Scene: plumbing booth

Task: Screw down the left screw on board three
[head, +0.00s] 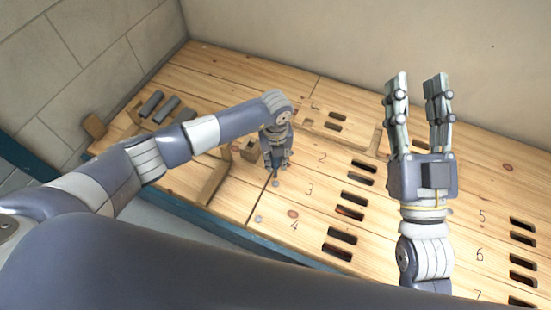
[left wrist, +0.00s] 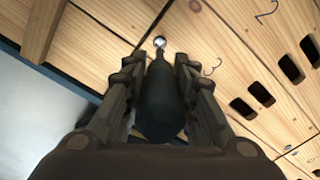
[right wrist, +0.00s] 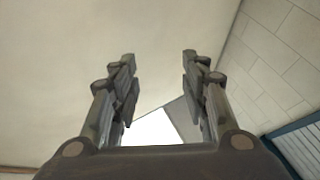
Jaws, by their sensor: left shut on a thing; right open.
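My left gripper (head: 275,164) is shut on a dark screwdriver (left wrist: 160,103), which points down at the boards. Its tip lies at a bright round screw head (left wrist: 159,42) near the left end of board three (left wrist: 225,85), marked "3". In the head view this screw (head: 276,183) shows just below the gripper. I cannot tell whether the tip is seated in the screw head. My right gripper (head: 418,82) is open and empty, raised in front of the boards at the right. In the right wrist view its fingers (right wrist: 159,60) are apart, facing the bare wall.
Board four (head: 315,235) lies nearer, with another screw (head: 260,218) at its left end. Dark slots (head: 350,212) run along the numbered boards. A wooden strip (head: 216,181) stands left of the left gripper. Dark blocks (head: 150,103) sit at the far left.

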